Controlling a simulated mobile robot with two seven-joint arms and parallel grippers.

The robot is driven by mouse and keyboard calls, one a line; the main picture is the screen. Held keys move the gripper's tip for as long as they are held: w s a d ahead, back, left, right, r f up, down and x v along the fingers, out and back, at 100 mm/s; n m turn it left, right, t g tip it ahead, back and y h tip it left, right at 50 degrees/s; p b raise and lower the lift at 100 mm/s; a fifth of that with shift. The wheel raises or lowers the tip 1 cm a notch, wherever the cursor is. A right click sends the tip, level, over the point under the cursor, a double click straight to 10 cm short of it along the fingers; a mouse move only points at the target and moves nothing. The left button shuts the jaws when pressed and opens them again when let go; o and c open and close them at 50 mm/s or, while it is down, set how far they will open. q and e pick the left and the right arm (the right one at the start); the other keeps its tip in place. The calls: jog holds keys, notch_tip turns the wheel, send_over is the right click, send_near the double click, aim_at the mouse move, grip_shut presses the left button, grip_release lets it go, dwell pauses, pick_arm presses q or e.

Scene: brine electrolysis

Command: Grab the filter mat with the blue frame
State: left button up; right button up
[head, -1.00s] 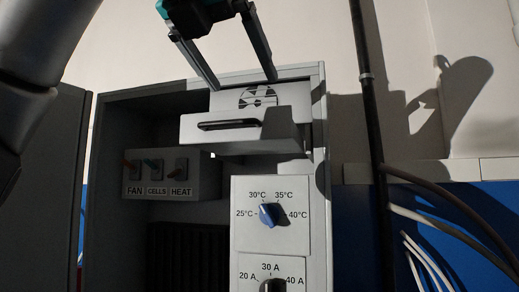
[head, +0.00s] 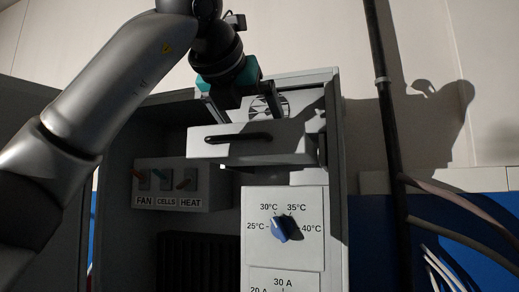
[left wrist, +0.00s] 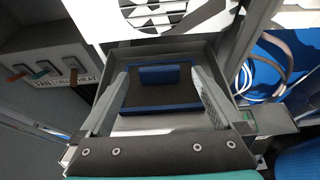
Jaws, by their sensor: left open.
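The filter mat (left wrist: 158,95) shows in the left wrist view as a dark panel with a blue frame and a raised blue block (left wrist: 165,75) in its middle. It lies inside the pulled-out grey drawer (head: 290,143); in the head view the drawer's front hides it. My left gripper (head: 250,114) is open and points down into the drawer. In the left wrist view its two fingers (left wrist: 162,72) stand on either side of the mat, apart from the blue block. Whether they touch the mat's frame I cannot tell. My right gripper is in neither view.
The drawer front has a black handle (head: 238,138). Below are a FAN, CELLS and HEAT switch box (head: 178,203) and a panel with a blue temperature knob (head: 279,229). A black vertical pipe (head: 386,120) and several cables (head: 460,230) are at the right.

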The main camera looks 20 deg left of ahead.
pick_arm(q)
jog(key=p+x, duration=0.1)
jog(key=x, duration=0.2)
jog(key=shift+w+a, duration=0.1)
jog(key=shift+w, duration=0.35)
jog(key=shift+w+f, duration=0.2)
jog(key=shift+c, duration=0.2)
jog(key=shift+c, duration=0.7)
jog(key=c, duration=1.1)
jog(key=shift+s+r, duration=0.1)
jog(key=shift+r, duration=0.1)
jog(key=shift+c, duration=0.2)
